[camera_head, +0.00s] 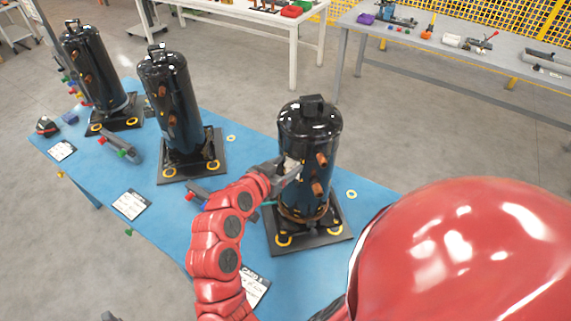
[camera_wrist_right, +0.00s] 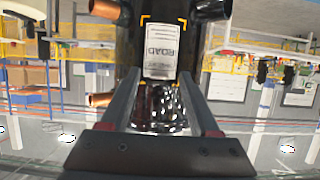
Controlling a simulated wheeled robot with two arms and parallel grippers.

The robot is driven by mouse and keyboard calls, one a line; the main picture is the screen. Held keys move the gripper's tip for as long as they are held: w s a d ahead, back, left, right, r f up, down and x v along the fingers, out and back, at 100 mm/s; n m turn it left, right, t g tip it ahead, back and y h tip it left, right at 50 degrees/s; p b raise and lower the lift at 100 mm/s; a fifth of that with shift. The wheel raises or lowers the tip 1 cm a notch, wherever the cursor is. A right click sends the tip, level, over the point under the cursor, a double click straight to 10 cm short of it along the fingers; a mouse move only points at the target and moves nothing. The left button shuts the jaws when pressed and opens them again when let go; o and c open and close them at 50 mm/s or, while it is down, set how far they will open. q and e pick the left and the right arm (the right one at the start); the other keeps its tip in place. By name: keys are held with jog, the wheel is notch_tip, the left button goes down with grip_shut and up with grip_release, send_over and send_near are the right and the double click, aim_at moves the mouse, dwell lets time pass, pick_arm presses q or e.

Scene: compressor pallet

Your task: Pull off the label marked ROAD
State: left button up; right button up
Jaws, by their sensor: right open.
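The label marked ROAD (camera_wrist_right: 162,52) is a small white sheet on the dark side of a compressor, framed by yellow corner marks in the right wrist view. Its print appears turned in that view. The compressor (camera_head: 309,122) is a glossy black upright cylinder with copper stubs, the nearest one in the head view. My right gripper (camera_head: 292,172) is close to its left side. In the wrist view the jaws (camera_wrist_right: 160,78) are open, with the label showing between and just beyond the fingertips. I cannot tell whether they touch it. My left gripper is out of view.
Two more black compressors (camera_head: 172,100) (camera_head: 92,68) stand on dark base plates along the blue surface (camera_head: 190,212). Printed cards (camera_head: 130,204) and small tools (camera_head: 120,147) lie along its front. Grey and white benches with parts stand behind, across open floor.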

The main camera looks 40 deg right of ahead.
grip_shut()
dwell(0.6)
dwell(1.3)
